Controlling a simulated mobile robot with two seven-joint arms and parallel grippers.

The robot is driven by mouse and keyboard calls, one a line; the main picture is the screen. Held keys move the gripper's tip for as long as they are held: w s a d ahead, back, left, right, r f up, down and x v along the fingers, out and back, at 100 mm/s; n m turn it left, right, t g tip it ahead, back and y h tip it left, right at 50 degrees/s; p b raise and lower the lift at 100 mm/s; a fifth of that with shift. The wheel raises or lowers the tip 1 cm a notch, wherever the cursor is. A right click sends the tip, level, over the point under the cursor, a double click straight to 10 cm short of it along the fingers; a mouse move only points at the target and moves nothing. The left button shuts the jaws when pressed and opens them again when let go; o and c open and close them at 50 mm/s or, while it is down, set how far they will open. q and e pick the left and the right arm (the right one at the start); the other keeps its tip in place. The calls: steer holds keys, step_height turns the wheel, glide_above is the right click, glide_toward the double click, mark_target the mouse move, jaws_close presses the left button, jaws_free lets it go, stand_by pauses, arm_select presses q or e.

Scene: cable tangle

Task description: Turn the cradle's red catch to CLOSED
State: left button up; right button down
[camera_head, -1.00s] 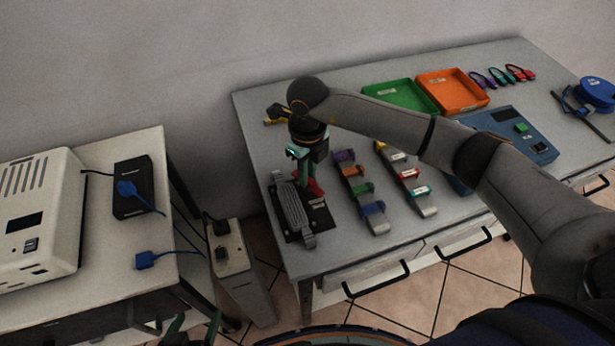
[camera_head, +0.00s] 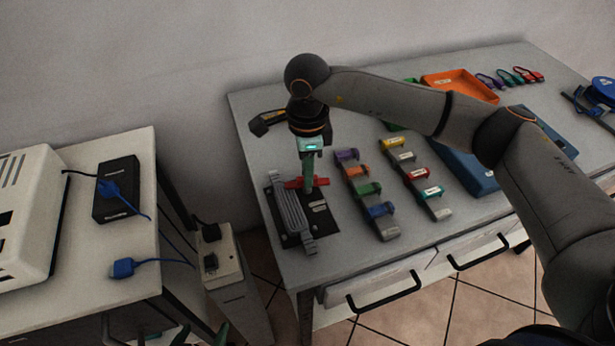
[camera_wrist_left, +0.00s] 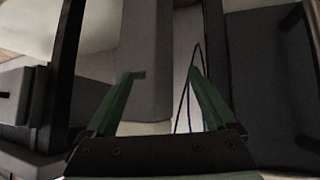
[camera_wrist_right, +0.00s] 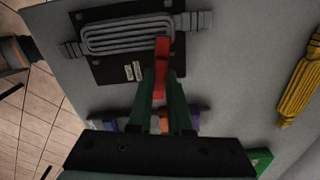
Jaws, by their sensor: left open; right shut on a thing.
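The cradle's black plate (camera_head: 318,222) lies at the near left corner of the long table, with a grey ribbed body (camera_head: 289,212) along its left side. The red catch (camera_head: 293,184) sits at the plate's far end and lies crosswise, its end by the ribbed body. My right gripper (camera_head: 307,188) points down and is shut on the red catch, which also shows in the right wrist view (camera_wrist_right: 161,50). White labels (camera_wrist_right: 133,71) on the plate are too small to read. My left gripper (camera_wrist_left: 161,75) is open and empty, low beside the side table.
Two racks of coloured clips (camera_head: 383,230) stand just right of the cradle. A yellow-and-black tool (camera_head: 268,121) lies behind my right gripper. An orange tray (camera_head: 460,86) and a blue box (camera_head: 465,170) are further right. A side table (camera_head: 150,285) stands left across a gap.

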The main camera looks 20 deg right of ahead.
steer(key=shift+n+b, duration=0.35)
steer(key=shift+n, duration=0.85)
steer(key=shift+r+b, duration=0.1)
steer(key=shift+b, duration=0.2)
steer(key=c, duration=1)
jaws_free()
steer(key=shift+a, duration=0.1)
steer(key=shift+o, duration=0.8)
step_height(320, 180, up, 12)
steer(key=shift+r, duration=0.2)
